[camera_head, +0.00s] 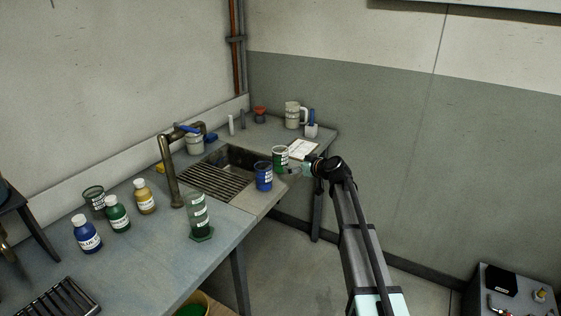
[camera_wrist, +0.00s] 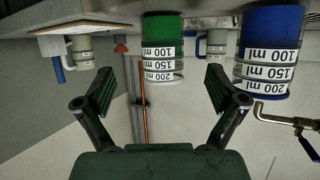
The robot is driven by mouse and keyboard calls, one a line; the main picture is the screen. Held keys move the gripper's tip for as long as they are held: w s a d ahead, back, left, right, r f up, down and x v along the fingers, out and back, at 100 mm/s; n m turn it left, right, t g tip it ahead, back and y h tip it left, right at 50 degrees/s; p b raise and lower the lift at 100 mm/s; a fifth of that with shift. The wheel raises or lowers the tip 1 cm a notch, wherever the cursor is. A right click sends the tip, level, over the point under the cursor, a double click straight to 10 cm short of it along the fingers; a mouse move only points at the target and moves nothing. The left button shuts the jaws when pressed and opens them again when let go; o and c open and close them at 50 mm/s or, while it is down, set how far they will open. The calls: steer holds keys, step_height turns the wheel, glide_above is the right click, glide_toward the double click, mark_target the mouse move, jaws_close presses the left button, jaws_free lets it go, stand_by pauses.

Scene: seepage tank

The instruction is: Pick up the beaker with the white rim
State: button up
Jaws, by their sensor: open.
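The beaker with the white rim (camera_head: 280,159) stands upright on the counter to the right of the sink and holds green liquid. The wrist view is upside down; there the same beaker (camera_wrist: 162,50) hangs from the top edge, its pale rim lowest. My gripper (camera_head: 297,168) is just right of it in the head view. In the wrist view my gripper (camera_wrist: 160,90) is open and empty, with the beaker centred between its fingers, apparently ahead of them. A blue-rimmed beaker (camera_head: 264,177) with blue liquid stands close by; it also shows in the wrist view (camera_wrist: 268,55).
The sink (camera_head: 235,162) lies left of the beakers, with a tap (camera_head: 168,170). A paper or board (camera_head: 302,149), a white jug (camera_head: 292,115) and a red item (camera_head: 260,114) are behind. Several bottles and a green-based cylinder (camera_head: 200,232) stand on the near counter.

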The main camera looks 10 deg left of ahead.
mark_target(286, 163)
steer(key=p+x, duration=0.1)
steer(key=x, duration=0.4)
steer(key=shift+w+a+f, duration=0.1)
steer(key=shift+w+a, duration=0.15)
steer(key=shift+w, duration=0.05)
steer(key=p+x, duration=0.2)
steer(key=x, duration=0.2)
steer(key=shift+w+a, duration=0.2)
steer(key=shift+a, duration=0.25)
steer(key=shift+w+a+f, duration=0.1)
steer(key=shift+w+f, duration=0.05)
steer(key=shift+f, duration=0.1)
steer(key=c, duration=1.4)
